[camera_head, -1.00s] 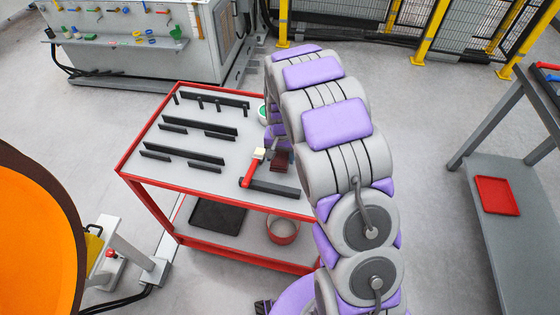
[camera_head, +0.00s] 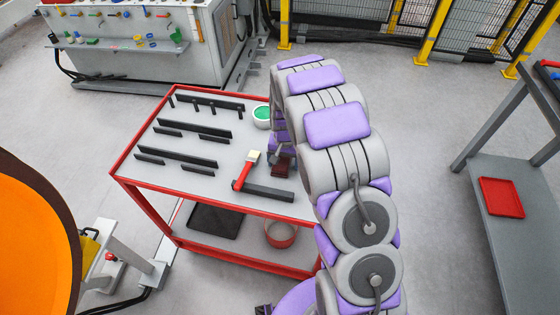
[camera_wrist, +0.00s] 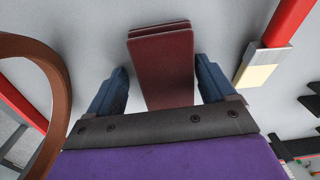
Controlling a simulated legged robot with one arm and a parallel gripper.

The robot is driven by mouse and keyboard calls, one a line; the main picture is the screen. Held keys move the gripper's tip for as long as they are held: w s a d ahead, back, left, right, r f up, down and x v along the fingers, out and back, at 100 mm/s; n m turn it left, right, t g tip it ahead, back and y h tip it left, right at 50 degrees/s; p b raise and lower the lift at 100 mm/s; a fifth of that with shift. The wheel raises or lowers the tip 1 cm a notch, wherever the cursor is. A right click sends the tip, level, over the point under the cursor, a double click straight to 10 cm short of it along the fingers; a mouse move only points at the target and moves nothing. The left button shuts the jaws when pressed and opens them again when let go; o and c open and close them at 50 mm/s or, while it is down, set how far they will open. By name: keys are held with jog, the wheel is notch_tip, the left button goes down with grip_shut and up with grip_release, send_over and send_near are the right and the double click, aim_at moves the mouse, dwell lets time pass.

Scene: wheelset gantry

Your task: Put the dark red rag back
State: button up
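The dark red rag (camera_head: 284,164) is a small folded piece over the front right part of the red-framed cart. In the wrist view the rag (camera_wrist: 165,75) lies between the two blue fingers of my gripper (camera_wrist: 162,66), with thin gaps seeming to show beside parts of it. It moves along with my gripper, so I take the gripper as shut on it. My arm hides most of the gripper in the head view. The rag's near end is hidden behind the gripper's base. Its height above the cart top (camera_head: 207,180) is hard to tell.
A red-handled brush (camera_head: 245,171) lies left of the rag, by a black bar (camera_head: 263,191). Several black rails stand on the cart. A green-filled pot (camera_head: 261,117) is behind. A red tray (camera_head: 501,197) sits on the right bench. An orange round part (camera_head: 35,235) is at left.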

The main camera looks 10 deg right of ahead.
aim_at(281, 161)
jog(key=shift+o, duration=0.6)
jog(key=shift+d, duration=0.1)
jog(key=shift+a, duration=1.3)
jog(key=shift+d, duration=0.55)
jog(key=shift+d+r, duration=0.5)
jog(key=shift+d, duration=0.05)
jog(key=r, duration=0.2)
jog(key=a+r+p, duration=0.1)
jog(key=r, duration=0.2)
jog(key=r+p, duration=0.1)
jog(key=r, duration=0.1)
jog(key=shift+a+r, duration=0.35)
jog(key=shift+a, duration=0.05)
jog(key=s+r+n, duration=0.1)
jog(key=s+r, duration=0.9)
jog(key=r, duration=0.2)
jog(key=s+r+n+g, duration=0.1)
jog(key=s+r, duration=0.1)
jog(key=s, duration=1.2)
jog(key=s+d+r+n, duration=0.1)
jog(key=s+r+n, duration=0.1)
jog(key=s, duration=1.3)
jog(key=shift+r+n+g+p, duration=0.3)
jog(key=shift+r+g+p, duration=0.15)
jog(key=shift+r, duration=0.4)
